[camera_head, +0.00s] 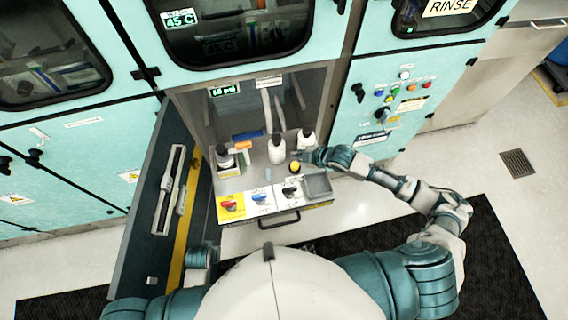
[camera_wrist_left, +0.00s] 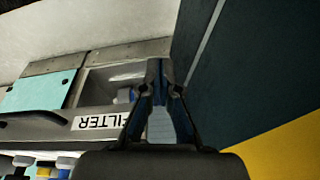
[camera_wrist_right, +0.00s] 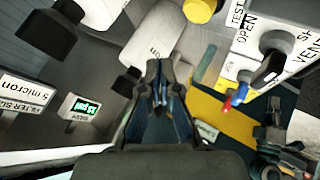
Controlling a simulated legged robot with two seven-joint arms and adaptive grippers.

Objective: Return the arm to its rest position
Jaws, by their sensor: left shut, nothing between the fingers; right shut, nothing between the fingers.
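My right arm reaches in from the right to the open bay in the head view, and its gripper (camera_head: 312,156) is beside the white bottles at the shelf's right side. In the right wrist view the right gripper (camera_wrist_right: 162,80) has its fingers together with nothing between them, in front of a white bottle (camera_wrist_right: 156,35). My left gripper (camera_wrist_left: 158,80) is shut and empty in the left wrist view, near the FILTER label (camera_wrist_left: 100,121) and a dark panel. In the head view my left forearm is low by the open door, and its fingers are hidden.
Bottles (camera_head: 276,150) and a yellow-topped item (camera_head: 295,167) stand on the shelf. Red, blue and black valve handles (camera_head: 231,206) and a grey bin (camera_head: 318,184) line its front. An open dark door (camera_head: 150,210) stands at the left.

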